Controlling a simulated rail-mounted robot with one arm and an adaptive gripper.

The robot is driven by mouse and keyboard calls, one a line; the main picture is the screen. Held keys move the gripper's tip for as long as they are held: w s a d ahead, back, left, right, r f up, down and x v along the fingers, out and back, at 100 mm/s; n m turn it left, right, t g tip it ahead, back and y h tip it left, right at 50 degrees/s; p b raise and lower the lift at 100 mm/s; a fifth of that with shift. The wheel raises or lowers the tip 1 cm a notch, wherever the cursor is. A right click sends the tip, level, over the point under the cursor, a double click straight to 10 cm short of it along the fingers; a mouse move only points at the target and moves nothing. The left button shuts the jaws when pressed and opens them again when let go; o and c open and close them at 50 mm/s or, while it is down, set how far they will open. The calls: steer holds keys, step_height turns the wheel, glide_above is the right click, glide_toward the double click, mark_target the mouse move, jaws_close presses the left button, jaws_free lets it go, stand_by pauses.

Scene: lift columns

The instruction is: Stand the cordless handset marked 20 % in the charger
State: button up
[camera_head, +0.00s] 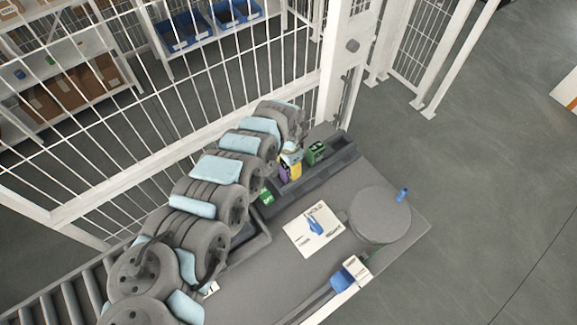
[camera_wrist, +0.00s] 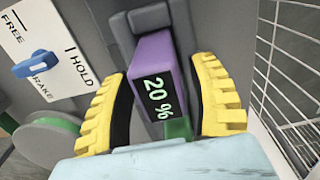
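The purple handset (camera_wrist: 153,65) shows a dark display reading 20 % in the wrist view. In the head view the same purple handset (camera_head: 284,174) is small, in or just above the dark rack. My gripper (camera_wrist: 160,85) has its yellow fingers on either side of it in the wrist view; whether they press on it I cannot tell. In the head view my gripper (camera_head: 292,161) is over the rack, partly hidden by the arm. One green handset (camera_head: 316,152) stands right of it and another green handset (camera_head: 266,195) left. I cannot tell which part is the charger.
A sign plate (camera_head: 314,230) with a blue lever, marked FREE, HOLD and BRAKE, lies on the bench. A white and blue device (camera_head: 349,274) sits near the front edge. Mesh fencing (camera_head: 110,140) stands behind.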

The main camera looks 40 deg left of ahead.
step_height(320, 180, up, 11)
steer(key=shift+a+r, duration=0.15)
steer(key=shift+r, duration=0.4)
stand_by(0.4)
stand_by(0.4)
